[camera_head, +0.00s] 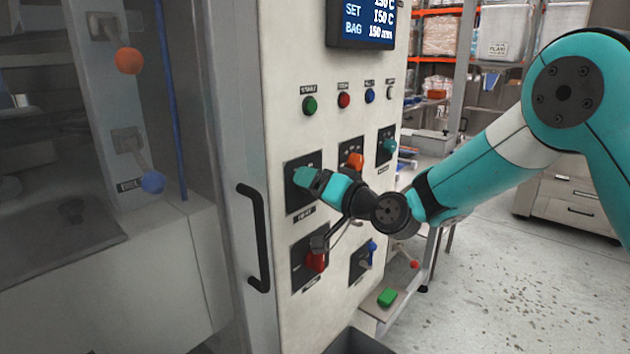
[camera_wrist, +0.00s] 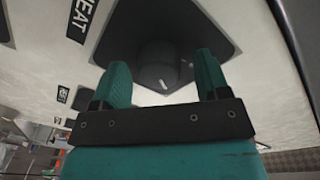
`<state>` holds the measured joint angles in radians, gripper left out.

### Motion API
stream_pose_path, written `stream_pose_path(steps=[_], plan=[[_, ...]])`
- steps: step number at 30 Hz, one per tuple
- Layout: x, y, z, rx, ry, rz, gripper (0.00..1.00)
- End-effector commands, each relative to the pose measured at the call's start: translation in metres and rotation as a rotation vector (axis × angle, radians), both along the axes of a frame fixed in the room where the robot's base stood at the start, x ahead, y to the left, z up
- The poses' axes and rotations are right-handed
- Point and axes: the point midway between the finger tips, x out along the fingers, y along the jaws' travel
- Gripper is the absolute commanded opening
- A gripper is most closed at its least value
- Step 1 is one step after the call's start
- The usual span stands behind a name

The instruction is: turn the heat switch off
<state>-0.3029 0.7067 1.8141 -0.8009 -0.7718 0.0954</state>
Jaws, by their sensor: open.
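The heat switch is a dark round knob (camera_wrist: 152,52) with a short white mark on its face, set on a black plate (camera_wrist: 192,20) beside a label (camera_wrist: 82,15) reading HEAT. My gripper (camera_wrist: 162,76) is open, with one teal finger on each side of the knob in the wrist view. I cannot tell whether the fingers touch it. In the head view my gripper (camera_head: 303,176) is in front of the upper left black plate (camera_head: 293,204) on the pale panel and hides the knob there.
An orange switch (camera_head: 355,160) and a teal switch (camera_head: 389,145) sit to the right. A red-handled switch (camera_head: 316,262) and a blue switch (camera_head: 372,247) are below. A black door handle (camera_head: 258,235) stands out at left. Several push buttons line the panel above, under a display (camera_head: 362,22).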

Motion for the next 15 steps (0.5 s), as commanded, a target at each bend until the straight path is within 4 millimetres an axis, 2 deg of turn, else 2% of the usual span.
stream_pose_path(steps=[5, 12, 15], plan=[[0.0, -0.0001, -0.0003, 0.0, 0.0, 0.0, 0.69], [0.0, -0.0005, -0.0003, 0.0, 0.0, 0.0, 0.2], [0.0, -0.0008, -0.0005, -0.001, 0.0, -0.001, 0.2]])
